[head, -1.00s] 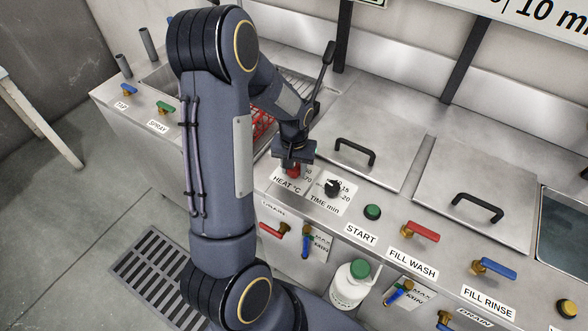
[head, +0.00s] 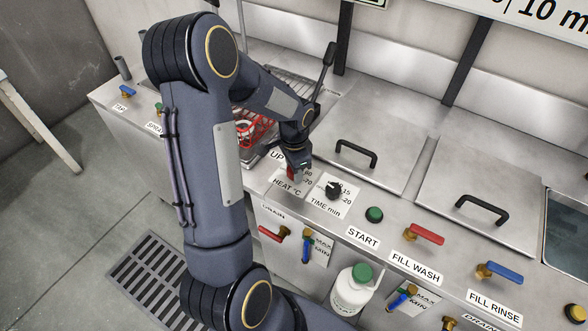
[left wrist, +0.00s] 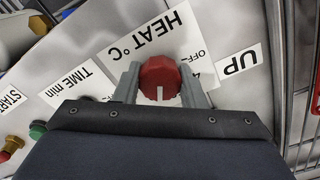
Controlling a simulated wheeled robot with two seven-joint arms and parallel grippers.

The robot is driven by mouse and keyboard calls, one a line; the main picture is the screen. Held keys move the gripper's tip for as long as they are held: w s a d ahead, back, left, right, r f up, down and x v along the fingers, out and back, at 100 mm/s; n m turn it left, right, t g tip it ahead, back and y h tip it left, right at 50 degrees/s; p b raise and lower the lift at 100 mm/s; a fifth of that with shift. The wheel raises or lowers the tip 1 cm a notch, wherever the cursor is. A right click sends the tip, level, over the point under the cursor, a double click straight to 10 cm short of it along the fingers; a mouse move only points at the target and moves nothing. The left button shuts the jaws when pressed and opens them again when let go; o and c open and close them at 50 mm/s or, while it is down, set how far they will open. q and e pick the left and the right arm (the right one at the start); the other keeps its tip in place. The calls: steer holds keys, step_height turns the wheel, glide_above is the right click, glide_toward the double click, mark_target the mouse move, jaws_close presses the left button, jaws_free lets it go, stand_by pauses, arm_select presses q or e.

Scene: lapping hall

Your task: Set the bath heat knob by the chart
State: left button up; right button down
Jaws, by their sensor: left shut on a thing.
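The red heat knob (left wrist: 160,76) sits on the counter plate labelled HEAT °C, and its white pointer line shows in the left wrist view. My left gripper (head: 292,168) is shut on it, with one grey finger on each side in the left wrist view (left wrist: 162,84). In the head view the gripper hides most of the knob, and only a bit of red shows. The dial (left wrist: 160,32) is partly covered, with OFF and part of a number visible. The chart is only partly in view, as a cut-off white sign (head: 540,18) reading "10 m". My right gripper is not in view.
The black time knob (head: 333,190) is close to the right of my gripper, with the green START button (head: 374,214) beyond. A red wire basket (head: 250,128) lies behind my arm. Lidded tanks with black handles (head: 356,153) stand behind the panel.

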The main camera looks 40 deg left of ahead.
arm_select(q)
steer(key=shift+m, duration=1)
steer(key=o, duration=1)
steer(key=shift+r, duration=0.15)
step_height(320, 180, up, 8)
steer(key=shift+f, duration=0.2)
